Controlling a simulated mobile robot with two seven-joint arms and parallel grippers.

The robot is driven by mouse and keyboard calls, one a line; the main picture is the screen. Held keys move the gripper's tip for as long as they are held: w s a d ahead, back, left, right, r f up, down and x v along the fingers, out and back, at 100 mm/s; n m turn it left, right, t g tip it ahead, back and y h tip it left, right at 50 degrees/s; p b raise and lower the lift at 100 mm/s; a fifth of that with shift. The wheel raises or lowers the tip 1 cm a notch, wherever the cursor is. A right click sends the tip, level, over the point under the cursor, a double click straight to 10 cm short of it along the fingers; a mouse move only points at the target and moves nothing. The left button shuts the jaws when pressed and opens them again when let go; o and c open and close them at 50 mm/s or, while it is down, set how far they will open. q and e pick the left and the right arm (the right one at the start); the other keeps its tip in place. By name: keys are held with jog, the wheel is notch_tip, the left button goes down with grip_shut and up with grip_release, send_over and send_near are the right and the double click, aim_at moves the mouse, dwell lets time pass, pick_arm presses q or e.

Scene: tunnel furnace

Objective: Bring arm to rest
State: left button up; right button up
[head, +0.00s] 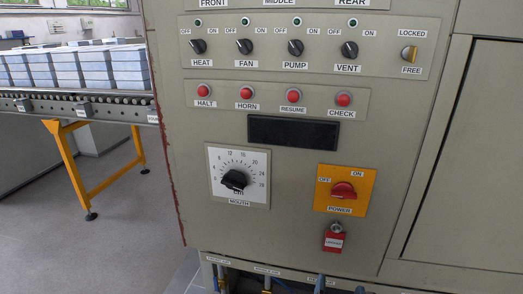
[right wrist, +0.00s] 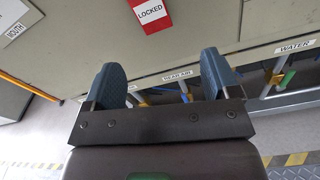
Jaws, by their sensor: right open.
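My right gripper (right wrist: 165,82) shows in the right wrist view with its two blue fingers spread apart and nothing between them. In the head view only the tips of the right gripper (head: 340,288) show at the bottom edge, below the control panel (head: 290,235). The gripper is below the red LOCKED tag (head: 334,242), which also shows at the top of the right wrist view (right wrist: 152,13). The tag hangs under the orange POWER plate (head: 329,202) with its red knob. My left gripper is in neither view.
The panel carries a row of black switches (head: 245,47), red buttons (head: 246,93) and a MOUTH dial (head: 235,180). Labelled pipes with valves (right wrist: 280,77) run under its lower edge. A roller conveyor (head: 75,103) with grey blocks stands at left. Floor (head: 125,235) before it is clear.

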pick_arm(q)
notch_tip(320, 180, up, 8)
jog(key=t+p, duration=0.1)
jog(key=p, duration=0.8)
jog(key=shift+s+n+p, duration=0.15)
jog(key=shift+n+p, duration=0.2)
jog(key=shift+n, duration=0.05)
pick_arm(e)
jog(key=s+d+f+m+g+y, duration=0.1)
jog(key=s+d+m+g, duration=0.1)
jog(key=s+m, duration=0.7)
jog(key=s+d+f+m+g+y, duration=0.1)
jog(key=s+d+m+g+y, duration=0.1)
jog(key=s+m, duration=0.7)
jog(key=s+d+f+m+g+y, duration=0.1)
jog(key=s+d+m, duration=0.3)
jog(key=s+m, duration=0.6)
jog(key=shift+d+f+m+g+y, duration=0.3)
jog(key=shift+f+m+g, duration=0.1)
jog(key=shift+m, duration=0.4)
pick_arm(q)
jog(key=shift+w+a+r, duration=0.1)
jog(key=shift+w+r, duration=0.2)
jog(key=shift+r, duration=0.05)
pick_arm(e)
jog(key=shift+w, duration=0.1)
